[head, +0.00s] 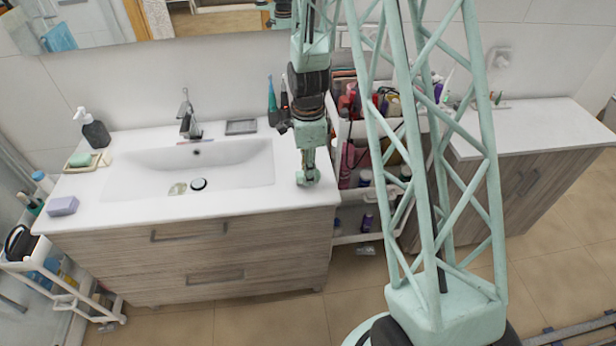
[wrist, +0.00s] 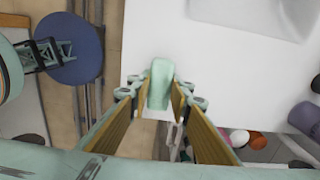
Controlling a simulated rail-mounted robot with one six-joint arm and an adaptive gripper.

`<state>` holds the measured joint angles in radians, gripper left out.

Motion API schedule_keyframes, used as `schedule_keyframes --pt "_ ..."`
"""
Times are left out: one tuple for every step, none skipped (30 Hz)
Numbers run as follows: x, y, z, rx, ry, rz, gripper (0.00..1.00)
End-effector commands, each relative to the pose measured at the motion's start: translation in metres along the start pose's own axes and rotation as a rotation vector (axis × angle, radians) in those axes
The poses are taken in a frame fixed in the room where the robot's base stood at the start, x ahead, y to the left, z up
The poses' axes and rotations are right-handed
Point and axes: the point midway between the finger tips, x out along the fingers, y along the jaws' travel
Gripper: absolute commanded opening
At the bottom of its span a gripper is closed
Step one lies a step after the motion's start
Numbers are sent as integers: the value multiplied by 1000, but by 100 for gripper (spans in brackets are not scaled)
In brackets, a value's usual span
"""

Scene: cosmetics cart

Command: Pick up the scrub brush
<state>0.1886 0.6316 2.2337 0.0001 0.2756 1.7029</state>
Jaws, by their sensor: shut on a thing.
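My gripper (head: 307,178) is over the right end of the white sink counter, near its front corner. In the wrist view, its fingers (wrist: 160,98) are closed on both sides of a pale green, rounded, oblong thing (wrist: 160,80). I take this to be the scrub brush; its bristles are hidden. It is held at the counter's edge, and I cannot tell whether it touches the counter. In the head view the brush is hard to separate from my similarly coloured gripper.
The sink counter (head: 110,197) has a basin left of my gripper. A purple block (head: 62,206), green soap (head: 80,160) and a dark pump bottle (head: 94,130) are on its left. A filled cart (head: 343,196) stands close on the right, beside another cabinet (head: 530,132).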

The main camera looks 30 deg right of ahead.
Motion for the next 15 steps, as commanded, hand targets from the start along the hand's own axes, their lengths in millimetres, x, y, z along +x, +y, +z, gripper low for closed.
schedule_keyframes --pt "-3 0 0 0 0 -1 8" --pt "-5 0 0 0 0 -1 8" --pt "-7 0 0 0 0 0 8" --pt "-9 0 0 0 0 0 8" --pt "-11 0 0 0 0 0 8" --pt "-13 0 0 0 0 -1 8" --pt "-15 0 0 0 0 -1 8" --pt "-16 1 0 0 0 0 8" --pt "-15 6 -1 0 0 2 8" --pt "-15 10 -1 0 0 2 8" --pt "-15 13 -2 0 0 3 8" --pt "-16 16 -2 0 0 2 8" --pt "-16 19 -3 0 0 1 8" --pt "-16 22 -3 0 0 1 8" --pt "-17 28 -4 0 0 1 8"
